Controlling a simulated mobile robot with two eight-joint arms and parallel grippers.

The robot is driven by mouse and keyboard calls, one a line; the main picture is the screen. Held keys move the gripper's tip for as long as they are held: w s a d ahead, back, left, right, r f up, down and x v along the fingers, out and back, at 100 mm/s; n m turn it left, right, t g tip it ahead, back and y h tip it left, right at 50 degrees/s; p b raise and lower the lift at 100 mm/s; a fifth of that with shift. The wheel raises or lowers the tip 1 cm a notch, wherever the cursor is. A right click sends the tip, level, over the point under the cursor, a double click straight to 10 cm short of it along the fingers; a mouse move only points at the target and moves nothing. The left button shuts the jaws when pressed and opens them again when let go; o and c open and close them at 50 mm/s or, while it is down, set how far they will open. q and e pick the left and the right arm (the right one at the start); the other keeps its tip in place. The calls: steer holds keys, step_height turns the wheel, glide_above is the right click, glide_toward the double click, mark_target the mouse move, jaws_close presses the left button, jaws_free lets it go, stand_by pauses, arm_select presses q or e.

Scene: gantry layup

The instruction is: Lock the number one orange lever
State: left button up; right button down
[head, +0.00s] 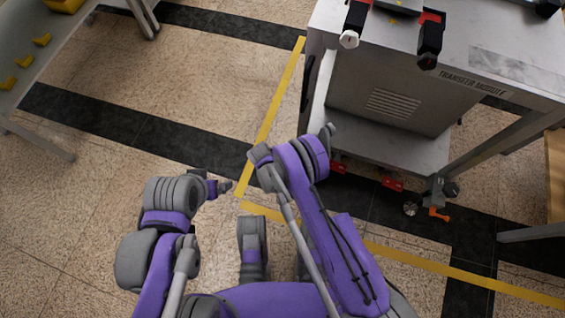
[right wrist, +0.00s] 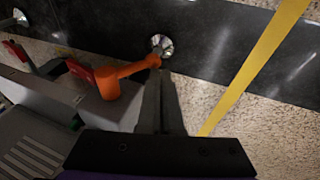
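An orange lever (right wrist: 112,80) shows close up in the right wrist view. Its arm reaches right and slightly up toward a shiny round metal disc. My right gripper (right wrist: 160,78) points up there, its fingers together and their tips just below the lever's free end. I cannot tell whether they touch it. In the head view my right gripper is hidden behind its arm. Another orange lever (head: 438,213) shows at the right foot of the transfer module (head: 395,95). My left gripper (head: 224,188) is over bare floor, too small to tell open from shut.
Red levers (head: 392,185) sit under the module's lower shelf, and one shows left of the orange lever in the right wrist view (right wrist: 78,70). Yellow tape (head: 272,115) runs along the module's left side. Open floor lies to the left. A rack with yellow parts (head: 42,40) stands top left.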

steer(key=shift+d+f, duration=0.2)
steer(key=shift+f, duration=0.45)
steer(key=shift+r, duration=0.15)
arm_select(q)
steer(key=shift+r+p, duration=0.25)
steer(key=shift+p, duration=0.15)
arm_select(e)
steer(key=shift+r, duration=0.7)
